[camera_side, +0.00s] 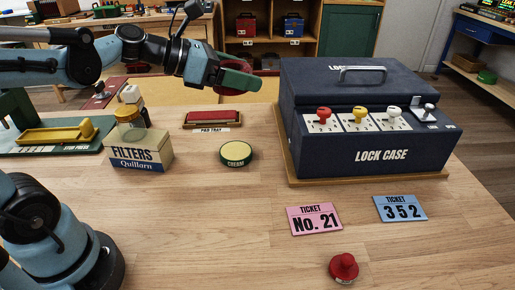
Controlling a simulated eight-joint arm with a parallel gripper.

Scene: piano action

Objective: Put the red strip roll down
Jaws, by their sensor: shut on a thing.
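My gripper (228,78) is raised above the back of the table, left of the lock case. It is shut on a small dark red piece (238,65), which I take as the red strip roll. The green finger (240,81) hides part of it, and its full shape is too small to tell. The held piece is in the air, apart from the table (215,205). Below it is the pad tray (212,125) with a red pad on it.
A dark blue lock case (440,145) with several knobs stands at right. A round cream tin (236,153), filters box (140,152) with a jar (130,125), pink ticket (314,219), blue ticket (400,208) and red knobbed piece (343,267) occupy the table. The front middle is clear.

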